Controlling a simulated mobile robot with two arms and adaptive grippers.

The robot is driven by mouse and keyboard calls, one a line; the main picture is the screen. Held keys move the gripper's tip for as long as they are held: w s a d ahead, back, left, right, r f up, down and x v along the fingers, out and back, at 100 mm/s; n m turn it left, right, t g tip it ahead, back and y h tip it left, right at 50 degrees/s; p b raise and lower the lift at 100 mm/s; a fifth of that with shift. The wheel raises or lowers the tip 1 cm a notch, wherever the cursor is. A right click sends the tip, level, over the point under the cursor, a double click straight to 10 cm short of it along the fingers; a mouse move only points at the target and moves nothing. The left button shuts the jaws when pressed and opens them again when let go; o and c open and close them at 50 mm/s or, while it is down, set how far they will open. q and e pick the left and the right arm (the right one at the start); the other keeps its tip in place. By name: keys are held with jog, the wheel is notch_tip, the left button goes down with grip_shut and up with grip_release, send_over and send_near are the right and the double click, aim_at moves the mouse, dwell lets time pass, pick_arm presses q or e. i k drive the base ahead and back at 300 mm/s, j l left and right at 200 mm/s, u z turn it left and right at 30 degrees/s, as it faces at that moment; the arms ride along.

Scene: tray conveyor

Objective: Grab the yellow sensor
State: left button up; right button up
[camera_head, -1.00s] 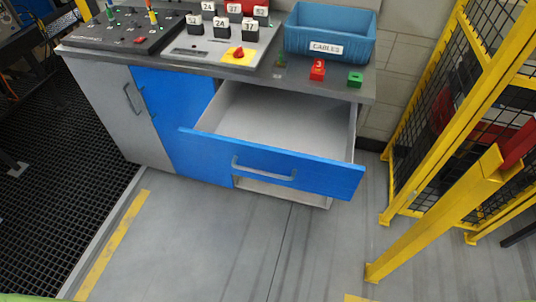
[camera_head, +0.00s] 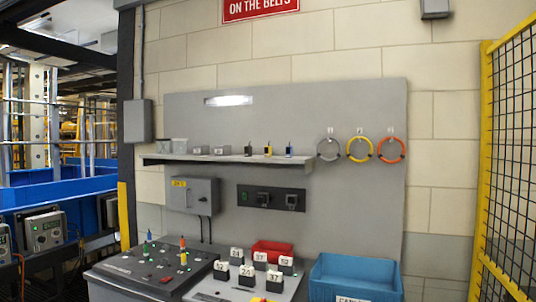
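A small yellow sensor (camera_head: 268,151) stands on the grey wall shelf (camera_head: 228,161). A dark one (camera_head: 248,150) stands to its left and a blue one (camera_head: 289,151) to its right, each a little apart. They are small in the view, so fine detail is hard to tell. Neither of my grippers is in view.
Grey, yellow (camera_head: 359,149) and orange cable rings hang right of the shelf. Below stands a bench with a control panel (camera_head: 150,270), numbered dark blocks (camera_head: 246,274), a red bin (camera_head: 272,250) and a blue bin (camera_head: 355,278). A yellow mesh fence (camera_head: 505,180) is at right.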

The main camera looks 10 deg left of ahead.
aim_at(267, 149)
jog(key=z, duration=0.45)
jog(key=j+z, duration=0.35)
jog(key=j, duration=0.2)
jog(key=j+z, duration=0.35)
jog(key=j, duration=0.15)
jog(key=k+j+z, duration=0.3)
jog(key=j, duration=0.2)
jog(key=i, duration=0.1)
